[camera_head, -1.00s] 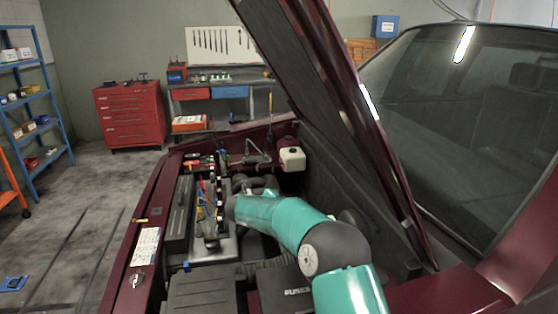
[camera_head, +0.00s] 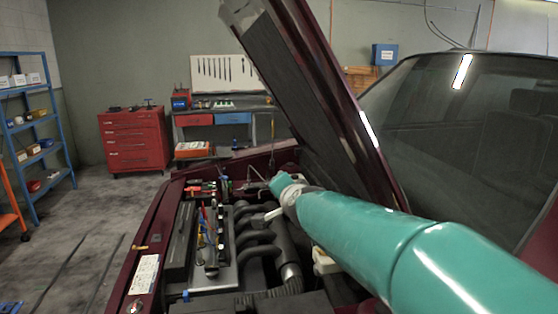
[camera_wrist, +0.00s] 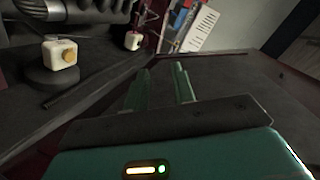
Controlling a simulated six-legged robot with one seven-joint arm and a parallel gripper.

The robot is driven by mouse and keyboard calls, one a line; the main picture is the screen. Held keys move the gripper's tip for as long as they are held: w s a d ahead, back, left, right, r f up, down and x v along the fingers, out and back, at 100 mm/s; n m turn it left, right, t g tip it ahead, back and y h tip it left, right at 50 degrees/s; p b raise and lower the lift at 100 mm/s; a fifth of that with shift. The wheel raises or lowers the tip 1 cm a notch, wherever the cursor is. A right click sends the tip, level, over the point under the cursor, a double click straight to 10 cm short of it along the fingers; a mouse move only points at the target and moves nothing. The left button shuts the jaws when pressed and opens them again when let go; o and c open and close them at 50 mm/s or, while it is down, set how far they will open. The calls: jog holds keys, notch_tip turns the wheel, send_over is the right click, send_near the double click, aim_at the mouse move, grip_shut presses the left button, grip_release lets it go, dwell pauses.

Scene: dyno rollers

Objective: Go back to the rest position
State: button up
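My teal arm reaches from the lower right of the head view over the open engine bay (camera_head: 258,240). Its far end lies near the back of the bay, below the raised hood (camera_head: 325,110); the fingers cannot be made out there. In the wrist view my gripper (camera_wrist: 162,68) has two green fingers standing apart. Nothing shows between them except a dark surface beyond. No contact between the fingers and any part is visible.
The windshield (camera_head: 465,140) is right of the hood. A red tool cabinet (camera_head: 134,140) and blue shelf (camera_head: 30,125) stand behind.

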jog(key=s+d+f+n+g+h, duration=0.1)
jog(key=s+d+f, duration=0.3)
jog(key=s, duration=0.7)
jog(key=s+d+f+n+g+h, duration=0.1)
jog(key=s+d+f+n+g, duration=0.3)
jog(key=s, duration=0.7)
jog(key=s+d+f+n+g+h, duration=0.1)
jog(key=s+d+f+n+g, duration=0.2)
jog(key=s, duration=0.8)
jog(key=d+f, duration=0.2)
jog(key=d, duration=0.1)
jog(key=shift+d, duration=0.4)
